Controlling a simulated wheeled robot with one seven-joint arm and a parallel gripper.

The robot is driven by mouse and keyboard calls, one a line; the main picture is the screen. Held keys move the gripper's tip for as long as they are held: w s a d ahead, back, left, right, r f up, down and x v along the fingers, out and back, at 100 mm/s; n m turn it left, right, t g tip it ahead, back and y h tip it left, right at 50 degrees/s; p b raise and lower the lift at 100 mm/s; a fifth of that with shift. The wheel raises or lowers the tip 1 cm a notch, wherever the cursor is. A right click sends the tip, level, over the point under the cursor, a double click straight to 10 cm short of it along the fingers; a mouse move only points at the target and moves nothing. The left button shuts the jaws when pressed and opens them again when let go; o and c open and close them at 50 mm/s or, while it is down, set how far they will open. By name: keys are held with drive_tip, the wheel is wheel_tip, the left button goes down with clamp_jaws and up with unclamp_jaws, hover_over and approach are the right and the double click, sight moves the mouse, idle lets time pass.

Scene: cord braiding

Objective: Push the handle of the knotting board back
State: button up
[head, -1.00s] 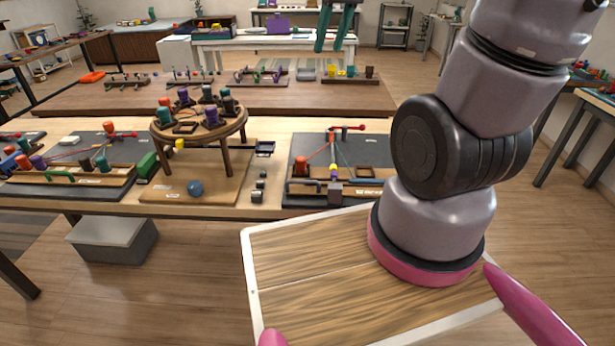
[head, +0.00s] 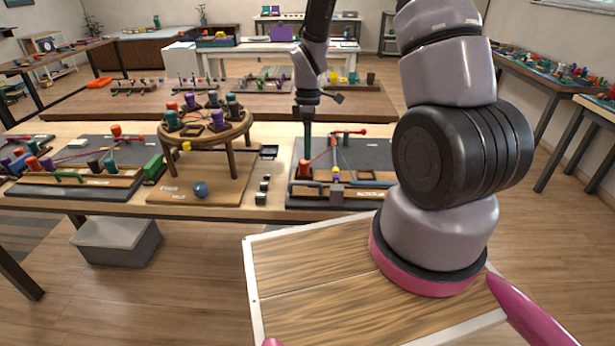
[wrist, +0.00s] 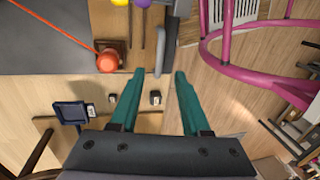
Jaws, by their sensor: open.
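The knotting board (head: 370,152) is the dark board on the right of the near table, with cords and coloured bobbins. Its grey bar handle (head: 304,184) lies along the board's front left edge. In the wrist view the handle (wrist: 158,58) shows just beyond my fingertips, roughly in line with the gap between them. My gripper (head: 307,147) points down over the left part of this board. In the wrist view its teal fingers (wrist: 164,75) are apart with nothing between them. I cannot tell whether a finger touches the handle.
An orange-red bobbin (wrist: 107,61) stands close by the handle. A round wooden stand (head: 205,133) with several bobbins is to the left. Small dark blocks (head: 262,190) and a blue tray (head: 268,151) lie between.

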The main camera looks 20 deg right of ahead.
drive_tip(key=f, duration=0.3)
drive_tip(key=s+f, duration=0.1)
drive_tip(key=f, duration=0.4)
drive_tip(key=shift+s+a+f, duration=0.25)
drive_tip(key=shift+s+f, duration=0.05)
drive_tip(key=shift+f, duration=0.05)
clamp_jaws()
idle(0.9)
